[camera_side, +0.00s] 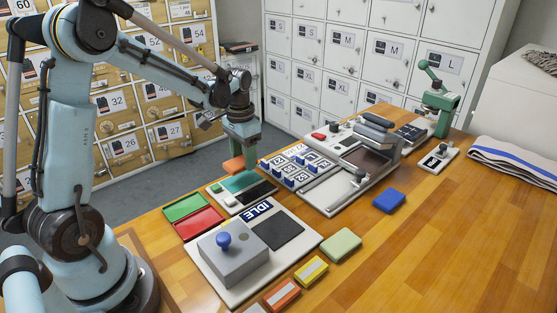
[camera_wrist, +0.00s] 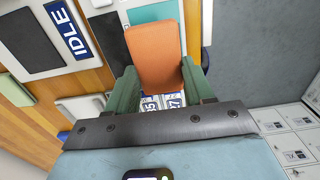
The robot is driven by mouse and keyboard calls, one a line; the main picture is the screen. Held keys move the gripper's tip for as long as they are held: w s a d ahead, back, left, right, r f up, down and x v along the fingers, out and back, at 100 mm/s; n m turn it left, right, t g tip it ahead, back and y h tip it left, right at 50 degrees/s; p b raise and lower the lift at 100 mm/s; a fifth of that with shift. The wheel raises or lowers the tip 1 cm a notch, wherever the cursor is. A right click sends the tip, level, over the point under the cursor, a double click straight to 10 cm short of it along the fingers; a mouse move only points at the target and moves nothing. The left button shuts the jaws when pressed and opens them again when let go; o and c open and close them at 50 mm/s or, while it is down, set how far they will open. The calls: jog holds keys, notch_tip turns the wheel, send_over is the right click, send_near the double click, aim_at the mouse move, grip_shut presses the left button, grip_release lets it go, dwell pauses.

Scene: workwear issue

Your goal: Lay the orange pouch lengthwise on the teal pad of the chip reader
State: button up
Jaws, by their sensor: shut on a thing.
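My gripper (camera_side: 240,148) is shut on the orange pouch (camera_side: 234,165), which hangs below its fingers in the side view. In the wrist view the pouch (camera_wrist: 156,55) sits between the two green fingers of my gripper (camera_wrist: 160,80) and extends away from them. The teal pad (camera_side: 238,183) of the chip reader (camera_side: 236,203) lies just below the pouch in the side view. In the wrist view part of the teal pad (camera_wrist: 153,12) shows past the far end of the pouch. The pouch appears above the pad; I cannot tell the exact gap.
Close by are a green and red open case (camera_side: 193,217), a board marked IDLE (camera_side: 268,262) with a blue-knobbed box (camera_side: 232,255), and a group of numbered tags (camera_side: 296,168).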

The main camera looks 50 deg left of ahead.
aim_at(245, 178)
jog(key=shift+f, duration=2.05)
jog(key=shift+f, duration=0.1)
jog(key=o, duration=1)
jog(key=shift+o, duration=0.2)
